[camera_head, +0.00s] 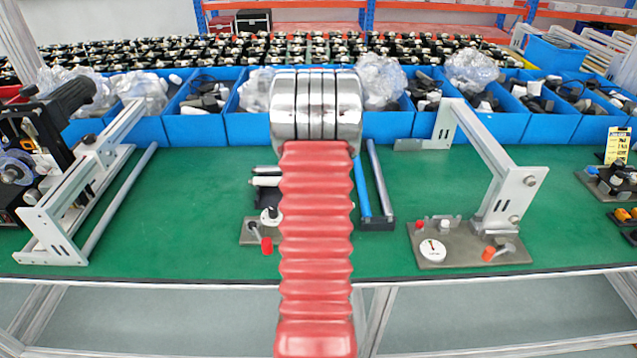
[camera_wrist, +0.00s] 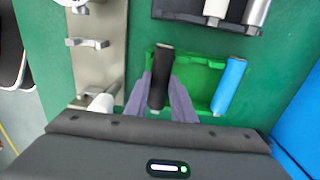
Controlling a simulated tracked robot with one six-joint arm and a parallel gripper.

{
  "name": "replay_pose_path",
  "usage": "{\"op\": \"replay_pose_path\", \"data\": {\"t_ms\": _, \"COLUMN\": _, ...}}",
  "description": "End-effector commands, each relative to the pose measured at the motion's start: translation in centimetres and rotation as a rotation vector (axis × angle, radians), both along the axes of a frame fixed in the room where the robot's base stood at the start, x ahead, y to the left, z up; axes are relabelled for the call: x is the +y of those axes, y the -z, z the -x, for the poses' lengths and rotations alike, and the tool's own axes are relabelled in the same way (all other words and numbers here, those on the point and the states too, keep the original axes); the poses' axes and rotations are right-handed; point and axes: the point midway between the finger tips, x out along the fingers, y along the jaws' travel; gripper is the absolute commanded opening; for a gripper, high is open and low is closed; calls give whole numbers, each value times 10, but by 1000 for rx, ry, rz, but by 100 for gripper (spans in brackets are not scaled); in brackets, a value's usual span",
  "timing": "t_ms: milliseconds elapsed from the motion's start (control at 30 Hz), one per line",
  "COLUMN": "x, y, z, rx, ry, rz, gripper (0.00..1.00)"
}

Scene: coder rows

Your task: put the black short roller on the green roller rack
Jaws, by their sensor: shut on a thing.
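The black short roller (camera_wrist: 162,66) stands between the two grey-purple fingers of my gripper (camera_wrist: 160,82) in the wrist view, and they are shut on it. The green roller rack (camera_wrist: 200,72) is right behind and beside it. The black roller overlaps the rack's left part, roughly lined up with its slots. I cannot tell whether it touches the rack or hangs above it. A blue roller (camera_wrist: 230,82) lies at the rack's right side. In the head view my red arm covers the gripper, the black roller and the green rack.
A black rack (camera_wrist: 182,10) with a white and a silver roller lies just beyond. A grey fixture plate (camera_wrist: 100,60) is at the left. In the head view, a metal frame fixture (camera_head: 485,215) stands right, another frame (camera_head: 85,200) left, and blue bins (camera_head: 390,125) line the back.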

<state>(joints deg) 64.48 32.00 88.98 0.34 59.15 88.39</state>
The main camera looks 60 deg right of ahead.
Motion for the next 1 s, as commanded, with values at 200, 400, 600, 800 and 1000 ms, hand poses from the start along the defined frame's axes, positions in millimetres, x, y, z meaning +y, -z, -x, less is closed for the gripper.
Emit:
{"op": "replay_pose_path", "data": {"t_ms": 200, "x": 0, "y": 2, "z": 0, "rx": 0, "ry": 0, "rz": 0, "gripper": 0}}
{"op": "replay_pose_path", "data": {"t_ms": 400, "x": 0, "y": 7, "z": 0, "rx": 0, "ry": 0, "rz": 0, "gripper": 0}}
{"op": "replay_pose_path", "data": {"t_ms": 600, "x": 0, "y": 7, "z": 0, "rx": 0, "ry": 0, "rz": 0, "gripper": 0}}
{"op": "replay_pose_path", "data": {"t_ms": 800, "x": 0, "y": 8, "z": 0, "rx": 0, "ry": 0, "rz": 0, "gripper": 0}}
{"op": "replay_pose_path", "data": {"t_ms": 1000, "x": 0, "y": 9, "z": 0, "rx": 0, "ry": 0, "rz": 0, "gripper": 0}}
